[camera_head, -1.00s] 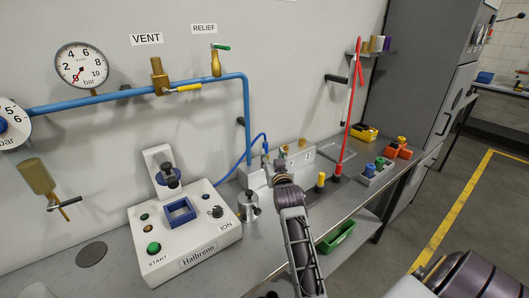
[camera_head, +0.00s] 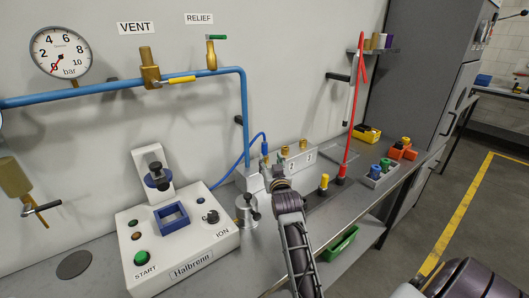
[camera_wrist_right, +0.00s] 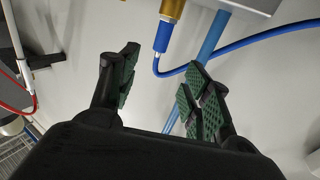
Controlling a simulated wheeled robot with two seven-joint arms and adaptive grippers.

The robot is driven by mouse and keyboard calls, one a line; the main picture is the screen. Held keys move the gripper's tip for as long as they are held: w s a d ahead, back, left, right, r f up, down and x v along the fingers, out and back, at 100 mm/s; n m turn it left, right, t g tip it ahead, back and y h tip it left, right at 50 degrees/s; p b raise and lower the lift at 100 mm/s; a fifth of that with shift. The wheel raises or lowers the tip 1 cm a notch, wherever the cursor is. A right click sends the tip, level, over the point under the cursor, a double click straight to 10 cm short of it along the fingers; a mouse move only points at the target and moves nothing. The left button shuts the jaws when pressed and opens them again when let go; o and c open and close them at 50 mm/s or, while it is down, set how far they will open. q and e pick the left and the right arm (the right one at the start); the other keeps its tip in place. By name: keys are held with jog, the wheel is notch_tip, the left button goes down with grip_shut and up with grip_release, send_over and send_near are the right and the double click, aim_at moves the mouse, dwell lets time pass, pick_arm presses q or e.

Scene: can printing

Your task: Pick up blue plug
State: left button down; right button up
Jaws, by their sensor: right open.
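The blue plug (camera_wrist_right: 162,36) sits in a brass fitting on the manifold (camera_wrist_right: 255,6), with its blue hose curving away to the right in the right wrist view. In the head view the plug (camera_head: 265,158) is small at the manifold's left end, under the hose's arch. My right gripper (camera_wrist_right: 160,75) is open, its green-padded fingers spread to either side below the plug in the wrist picture. My left gripper is not in view.
The white control box (camera_head: 181,244) and a small metal cylinder (camera_head: 247,210) stand left of my right arm. Yellow (camera_head: 323,183) and red (camera_head: 341,173) plugs stand to the right. A grey block with coloured plugs (camera_head: 378,174) is farther right.

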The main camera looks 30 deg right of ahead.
send_near(265, 147)
jog(key=shift+w, duration=1)
jog(key=shift+d+r+p+x, duration=0.15)
jog(key=shift+d+p+x, duration=0.05)
jog(key=shift+x, duration=0.9)
jog(key=shift+d+r+p+x, duration=0.15)
jog(key=shift+d+p+x, duration=0.05)
jog(key=shift+x, duration=0.9)
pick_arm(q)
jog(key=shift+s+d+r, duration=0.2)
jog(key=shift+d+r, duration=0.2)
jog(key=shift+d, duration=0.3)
pick_arm(e)
jog(key=shift+s, duration=0.15)
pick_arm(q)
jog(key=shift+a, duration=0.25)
